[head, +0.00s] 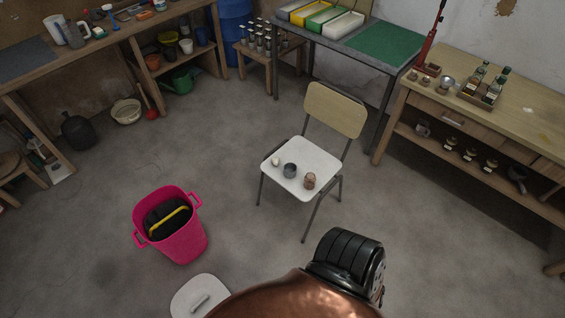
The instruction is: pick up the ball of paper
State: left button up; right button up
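A small off-white lump (275,162), which looks like the ball of paper, lies on the white seat of a chair (312,192) in the middle of the room. It is near the left edge of the seat. Neither of my grippers shows in the head view.
A pink tub (176,228) with dark contents and a yellow strip stands on the floor left of the chair. A workbench (500,95) is at right, a table (340,40) behind. Floor around the chair is mostly clear.

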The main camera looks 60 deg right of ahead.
aim_at(274, 161)
jog(key=z, duration=1)
jog(key=i, duration=0.15)
jog(key=z, duration=0.95)
jog(key=k, duration=1.3)
jog(key=z, duration=0.75)
jog(key=i, duration=1.5)
jog(key=u, duration=0.7)
jog(key=i, duration=0.7)
jog(key=u, duration=0.7)
